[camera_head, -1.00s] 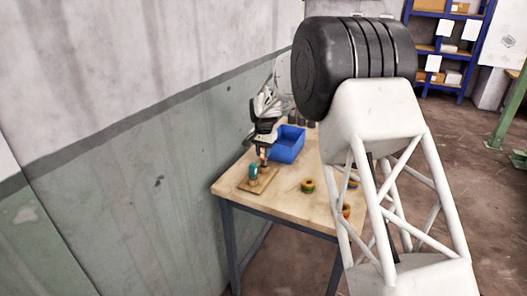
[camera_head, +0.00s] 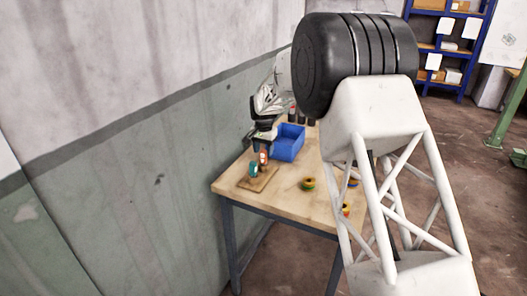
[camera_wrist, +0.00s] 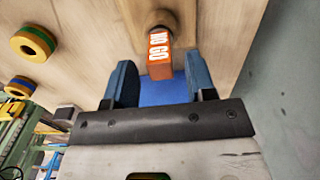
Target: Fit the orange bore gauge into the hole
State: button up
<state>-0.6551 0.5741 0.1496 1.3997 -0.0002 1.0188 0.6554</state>
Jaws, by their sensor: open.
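The orange bore gauge (camera_head: 263,157), marked "NO GO" in the wrist view (camera_wrist: 159,50), stands roughly upright at the wooden board (camera_head: 259,181). Its dark far end meets the board; I cannot tell how deep it sits in a hole. My gripper (camera_wrist: 159,62) is open, its two blue fingers apart on either side of the gauge's near end, with gaps showing. In the head view my gripper (camera_head: 263,146) is just above the gauge.
Ringed parts (camera_head: 309,184) lie on the table (camera_head: 285,198) to the right. The wall is close on the left.

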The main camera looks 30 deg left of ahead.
notch_tip(320, 180, up, 12)
jog(key=shift+r, duration=0.25)
dwell(0.4)
jog(key=shift+d, duration=0.1)
dwell(0.7)
jog(key=s+d+r, duration=0.3)
jog(key=d+r, duration=0.2)
jog(key=d, duration=0.5)
jog(key=s+d+r, duration=0.2)
jog(key=d+r, duration=0.2)
jog(key=d, duration=0.7)
jog(key=s+d+r+t, duration=0.1)
jog(key=s+d+r, duration=0.2)
jog(key=s+d, duration=0.45)
jog(key=s+d+r, duration=0.2)
jog(key=s+d, duration=0.2)
jog(key=d, duration=0.7)
jog(key=s+d+f+t, duration=0.1)
jog(key=s+d+f, duration=0.1)
jog(key=s+d, duration=1.3)
jog(key=s+d+f, duration=0.3)
jog(key=s, duration=0.6)
jog(key=s+d+f, duration=0.3)
jog(key=s+f, duration=0.1)
jog(key=s, duration=0.5)
jog(key=shift+s+d+t, duration=0.2)
jog(key=shift+d+t, duration=0.1)
jog(key=shift+d, duration=0.05)
